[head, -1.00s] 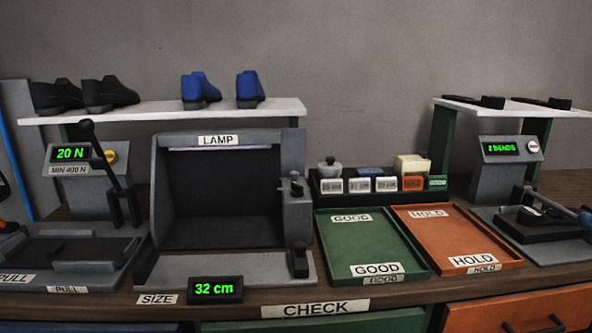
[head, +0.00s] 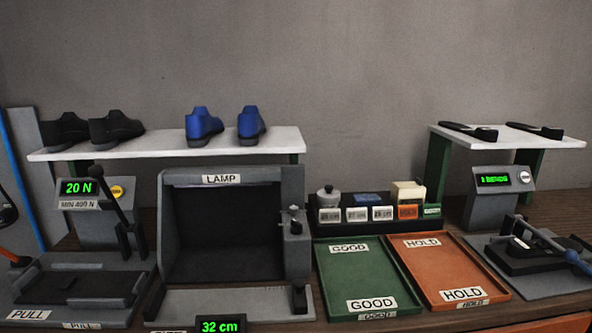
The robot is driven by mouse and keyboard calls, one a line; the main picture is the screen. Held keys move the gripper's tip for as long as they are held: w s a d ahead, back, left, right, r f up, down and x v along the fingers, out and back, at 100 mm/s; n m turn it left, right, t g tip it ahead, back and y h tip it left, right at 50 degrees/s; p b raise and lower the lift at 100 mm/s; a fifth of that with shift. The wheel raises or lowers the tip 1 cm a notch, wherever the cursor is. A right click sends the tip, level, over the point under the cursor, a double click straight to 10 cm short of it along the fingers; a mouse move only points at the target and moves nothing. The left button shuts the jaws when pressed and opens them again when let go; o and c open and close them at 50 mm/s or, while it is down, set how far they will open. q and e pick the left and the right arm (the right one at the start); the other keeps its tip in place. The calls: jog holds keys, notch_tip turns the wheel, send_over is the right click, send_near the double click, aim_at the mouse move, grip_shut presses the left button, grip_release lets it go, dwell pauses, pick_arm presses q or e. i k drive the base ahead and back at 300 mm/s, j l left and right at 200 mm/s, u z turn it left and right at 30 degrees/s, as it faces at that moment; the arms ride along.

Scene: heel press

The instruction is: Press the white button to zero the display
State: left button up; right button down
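The white button (head: 524,175) is a small round cap on the sloped face of the grey post at the right. Beside it on the left is a small black display (head: 494,180) with green text; the word looks like "BENDS", but its first character is too blurred to read. The display and button stand above a grey bending rig (head: 540,255) with a black clamp and a blue-ended lever. Neither of my grippers shows in the head view.
A shelf (head: 515,137) with dark soles stands behind the post. The orange HOLD tray (head: 447,265) and green GOOD tray (head: 365,270) lie to its left. Further left are the lamp box (head: 222,225) and a pull rig with a "20 N" display (head: 82,188) and yellow button (head: 116,191).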

aim_at(524, 178)
jog(key=z, duration=0.95)
